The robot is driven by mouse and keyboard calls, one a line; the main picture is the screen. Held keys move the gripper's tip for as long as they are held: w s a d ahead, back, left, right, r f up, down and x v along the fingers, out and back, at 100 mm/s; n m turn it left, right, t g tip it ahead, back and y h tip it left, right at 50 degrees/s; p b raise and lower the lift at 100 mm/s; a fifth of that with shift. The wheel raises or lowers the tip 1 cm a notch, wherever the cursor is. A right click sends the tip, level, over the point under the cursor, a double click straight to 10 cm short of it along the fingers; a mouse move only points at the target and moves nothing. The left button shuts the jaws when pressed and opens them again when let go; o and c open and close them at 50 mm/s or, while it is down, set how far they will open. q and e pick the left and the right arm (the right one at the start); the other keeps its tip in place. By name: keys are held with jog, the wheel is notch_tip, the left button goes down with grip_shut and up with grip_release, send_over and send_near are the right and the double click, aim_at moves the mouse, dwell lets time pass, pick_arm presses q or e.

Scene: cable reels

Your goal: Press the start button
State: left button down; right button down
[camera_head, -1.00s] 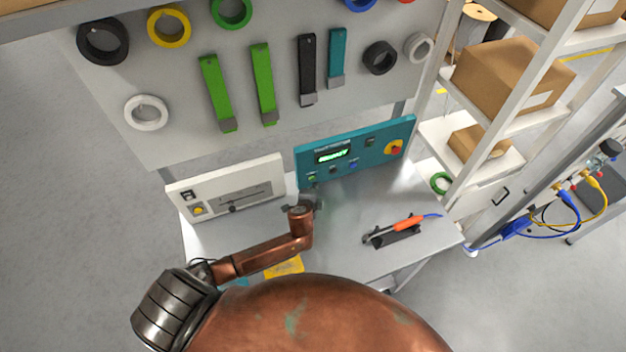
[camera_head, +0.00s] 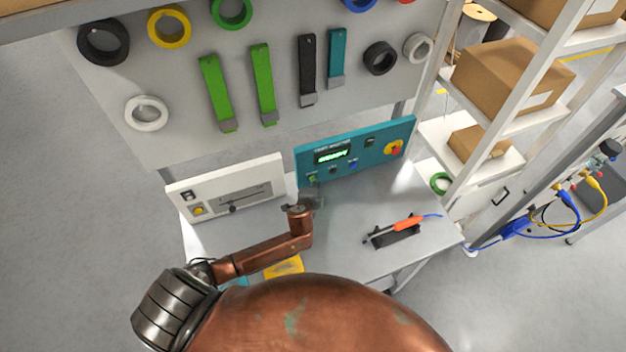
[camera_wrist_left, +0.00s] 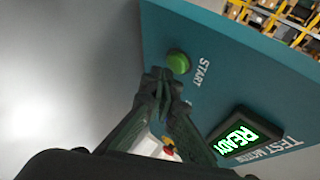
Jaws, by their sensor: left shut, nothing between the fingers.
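The green start button (camera_wrist_left: 178,62) sits on the teal test panel (camera_wrist_left: 215,75), beside the label START, in the left wrist view. In the head view the button (camera_head: 312,178) is small at the panel's lower left. My left gripper (camera_wrist_left: 158,74) is shut and empty, with its fingertips close to the button's edge. I cannot tell whether they touch it. In the head view the left gripper (camera_head: 313,190) is just below the button. The panel's display (camera_wrist_left: 238,135) glows green and reads READY. My right gripper is not in view.
A white panel (camera_head: 255,180) stands left of the teal panel. A red-and-yellow knob (camera_head: 393,148) is at the teal panel's right. An orange-handled tool (camera_head: 408,222) lies on a black holder on the grey table (camera_head: 350,210). Shelves with boxes (camera_head: 500,75) are at right.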

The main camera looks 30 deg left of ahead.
pick_arm(q)
jog(key=shift+w+a, duration=0.45)
jog(key=shift+a, duration=0.1)
dwell(0.8)
dwell(0.3)
jog(key=shift+s+d+p, duration=0.35)
jog(key=shift+s+d, duration=0.25)
jog(key=shift+d, duration=0.05)
jog(key=shift+s+d, duration=0.4)
jog(key=shift+d, duration=0.1)
jog(key=shift+s+d+p, duration=0.6)
jog(key=shift+s+d, duration=0.7)
jog(key=shift+d, duration=0.1)
